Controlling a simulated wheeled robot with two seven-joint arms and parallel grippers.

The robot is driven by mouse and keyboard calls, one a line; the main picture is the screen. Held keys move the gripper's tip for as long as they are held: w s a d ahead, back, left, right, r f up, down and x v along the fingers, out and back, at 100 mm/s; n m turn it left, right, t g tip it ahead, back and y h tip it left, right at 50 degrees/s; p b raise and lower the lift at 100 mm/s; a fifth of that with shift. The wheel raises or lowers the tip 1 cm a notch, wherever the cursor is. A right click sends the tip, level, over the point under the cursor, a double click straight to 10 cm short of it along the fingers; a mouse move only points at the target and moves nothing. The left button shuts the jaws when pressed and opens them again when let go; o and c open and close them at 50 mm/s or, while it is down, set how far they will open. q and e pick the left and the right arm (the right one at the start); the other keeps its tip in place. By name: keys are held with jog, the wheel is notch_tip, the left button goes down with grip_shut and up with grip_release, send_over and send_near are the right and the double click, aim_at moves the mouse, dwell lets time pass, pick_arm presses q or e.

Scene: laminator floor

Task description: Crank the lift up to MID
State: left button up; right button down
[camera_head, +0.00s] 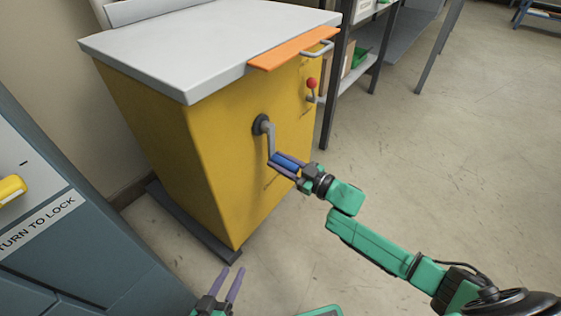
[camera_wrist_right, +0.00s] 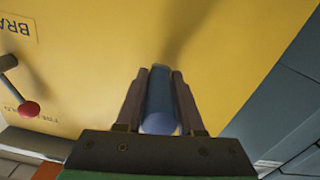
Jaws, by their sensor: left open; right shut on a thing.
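The yellow lift cabinet (camera_head: 220,130) with a light grey top stands at the upper middle of the head view. On its side is a grey crank arm (camera_head: 271,138) on a dark round hub (camera_head: 261,124), hanging down to a blue handle (camera_head: 287,161). My right gripper (camera_head: 285,165) is shut on that blue handle. The right wrist view shows the handle (camera_wrist_right: 160,100) between both fingers, in front of the yellow panel. My left gripper (camera_head: 227,285) is open and empty at the bottom of the head view, low and apart from the cabinet. No MID mark is legible.
A red-knobbed lever (camera_head: 312,84) sits on the cabinet near an orange strip (camera_head: 293,48) and a grey pull handle. A blue-grey cabinet (camera_head: 70,240) labelled "TURN TO LOCK" stands at left. Shelving (camera_head: 362,60) is behind. Floor at right is clear.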

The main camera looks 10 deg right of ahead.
pick_arm(q)
jog(key=shift+r+p, duration=0.35)
jog(key=shift+r, duration=0.05)
pick_arm(e)
jog(key=shift+s+a, duration=0.1)
jog(key=shift+a, duration=0.05)
